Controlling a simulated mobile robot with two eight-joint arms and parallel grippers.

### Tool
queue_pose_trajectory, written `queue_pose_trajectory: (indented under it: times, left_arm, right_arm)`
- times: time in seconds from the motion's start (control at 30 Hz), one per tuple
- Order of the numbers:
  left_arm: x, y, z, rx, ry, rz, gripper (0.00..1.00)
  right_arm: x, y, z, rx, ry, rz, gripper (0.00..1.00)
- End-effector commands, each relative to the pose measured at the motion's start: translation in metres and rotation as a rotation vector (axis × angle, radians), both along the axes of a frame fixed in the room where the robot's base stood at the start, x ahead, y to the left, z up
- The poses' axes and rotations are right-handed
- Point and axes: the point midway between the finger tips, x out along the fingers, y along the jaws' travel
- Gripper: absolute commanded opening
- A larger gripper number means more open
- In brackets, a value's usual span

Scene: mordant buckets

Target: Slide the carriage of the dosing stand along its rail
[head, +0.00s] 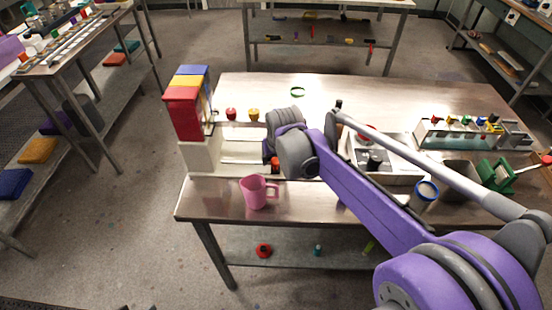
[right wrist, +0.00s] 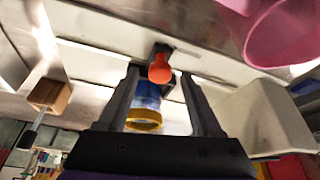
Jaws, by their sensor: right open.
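The dosing stand has a tower of red, yellow and blue blocks (head: 189,105) on a white base (head: 200,155) at the table's left end. Pale strips (head: 240,147) run right from it, apparently the rail. In the right wrist view a small dark carriage (right wrist: 164,50) with an orange-red knob (right wrist: 159,72) sits on the pale rail (right wrist: 105,62). The knob also shows in the head view (head: 275,164). My right gripper (right wrist: 160,76) is open, its fingertips on either side of the knob. I cannot tell whether they touch it. My left gripper is not in view.
A pink jug (head: 255,193) stands close in front of the rail. A blue cylinder with a yellow rim (right wrist: 144,108) shows between my fingers. A white tray (head: 400,175) and a green holder (head: 496,174) lie right.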

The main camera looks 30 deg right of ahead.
Motion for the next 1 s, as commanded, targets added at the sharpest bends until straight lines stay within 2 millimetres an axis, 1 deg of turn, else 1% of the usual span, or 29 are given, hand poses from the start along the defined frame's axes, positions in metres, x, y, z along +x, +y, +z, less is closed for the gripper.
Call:
queue_pose_trajectory:
  times: [0.23, 0.27, 0.3, 0.57, 0.6, 0.63, 1.0]
  left_arm:
    - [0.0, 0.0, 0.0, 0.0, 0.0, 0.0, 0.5]
    - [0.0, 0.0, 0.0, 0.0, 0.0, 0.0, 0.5]
    - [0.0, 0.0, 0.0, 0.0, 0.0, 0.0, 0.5]
    - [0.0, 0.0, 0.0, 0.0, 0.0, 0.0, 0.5]
    - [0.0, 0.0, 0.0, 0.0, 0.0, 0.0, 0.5]
    - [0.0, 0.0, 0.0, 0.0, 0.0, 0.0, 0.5]
    - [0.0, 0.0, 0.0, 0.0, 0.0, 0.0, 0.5]
  right_arm:
    - [0.0003, -0.0001, -0.001, 0.0, 0.0, 0.0, 0.66]
    - [0.0003, -0.0001, -0.001, 0.0, 0.0, 0.0, 0.64]
    - [0.0002, -0.0001, -0.0009, 0.0, 0.0, 0.0, 0.57]
    - [0.0002, -0.0001, -0.0008, 0.0, 0.0, 0.0, 0.1]
    - [0.0002, 0.0, -0.0007, 0.0, 0.0, 0.0, 0.03]
    - [0.0002, 0.0, -0.0007, 0.0, 0.0, 0.0, 0.0]
    - [0.0002, 0.0001, -0.0006, 0.0, 0.0, 0.0, 0.0]
